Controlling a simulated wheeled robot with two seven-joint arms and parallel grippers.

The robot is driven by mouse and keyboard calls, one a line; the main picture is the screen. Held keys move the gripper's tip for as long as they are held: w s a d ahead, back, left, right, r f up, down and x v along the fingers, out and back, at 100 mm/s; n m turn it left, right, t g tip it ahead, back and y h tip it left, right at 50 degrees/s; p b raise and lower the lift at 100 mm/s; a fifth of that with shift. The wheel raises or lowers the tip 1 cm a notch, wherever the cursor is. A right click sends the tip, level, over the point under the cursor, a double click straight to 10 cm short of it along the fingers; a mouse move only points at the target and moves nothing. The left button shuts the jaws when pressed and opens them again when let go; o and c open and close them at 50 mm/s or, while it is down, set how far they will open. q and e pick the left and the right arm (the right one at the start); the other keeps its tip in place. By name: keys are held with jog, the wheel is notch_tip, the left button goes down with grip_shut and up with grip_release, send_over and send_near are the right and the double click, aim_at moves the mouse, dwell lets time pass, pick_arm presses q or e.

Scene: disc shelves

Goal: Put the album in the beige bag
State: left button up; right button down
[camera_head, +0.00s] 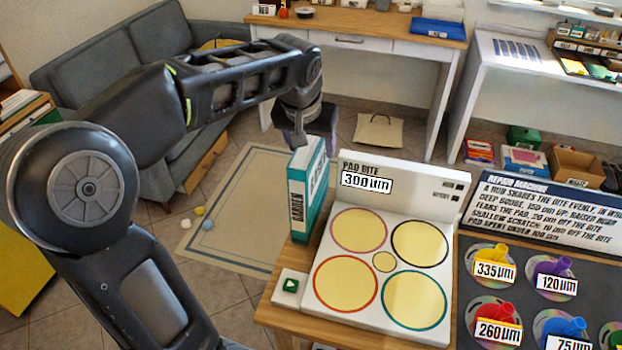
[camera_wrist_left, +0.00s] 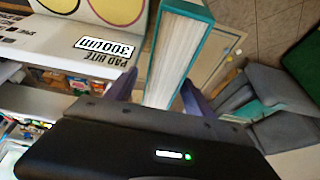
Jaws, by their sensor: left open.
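The album (camera_head: 308,188) is a teal and white book standing upright on the wooden table's left end, beside the white pad machine. My left gripper (camera_head: 303,128) is at its far upper side. In the left wrist view the album (camera_wrist_left: 172,62) shows its pale page edges and teal cover between the two purple fingers of my left gripper (camera_wrist_left: 158,88). The fingers are open, with the album's near end between them; contact cannot be told. The beige bag (camera_head: 378,133) with a dark handle is on the floor beyond the table. My right gripper is not in view.
The pad machine (camera_head: 405,213) with yellow round pads is right of the album. A small white box with a green play button (camera_head: 290,285) is in front. Discs with coloured knobs lie on the dark board at right. A cardboard box (camera_head: 577,164) is on the floor.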

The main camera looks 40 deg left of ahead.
pick_arm(q)
jog(key=x, duration=0.3)
jog(key=shift+f, duration=0.2)
dwell(0.9)
jog(key=shift+c, duration=0.5)
grip_shut()
dwell(1.0)
jog(key=shift+r, duration=0.15)
